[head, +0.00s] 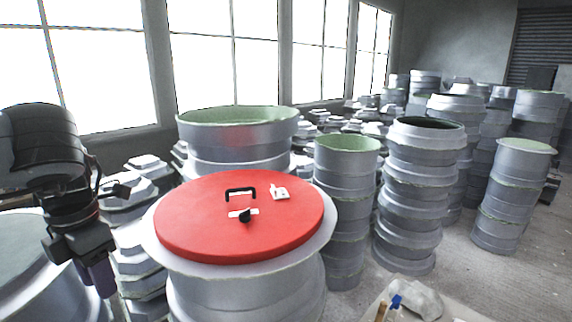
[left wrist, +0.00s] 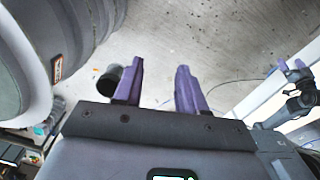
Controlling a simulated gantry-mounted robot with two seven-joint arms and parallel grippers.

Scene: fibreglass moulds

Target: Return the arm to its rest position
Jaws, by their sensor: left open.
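My left gripper (head: 100,278) hangs at the left of the head view, pointing down beside the stacked moulds, apart from the red disc. Its two purple fingers stand apart with nothing between them in the left wrist view (left wrist: 160,85), over the concrete floor. My left arm comes in from the left edge above it. My right gripper does not show in the head view.
A red round board (head: 190,222) lies on a grey mould stack, carrying a black handle (head: 240,191), a white fitting (head: 280,193) and a black-knobbed latch (head: 244,215). Stacked moulds (head: 416,190) crowd behind. A dark bucket (left wrist: 108,80) stands on the floor (left wrist: 210,35).

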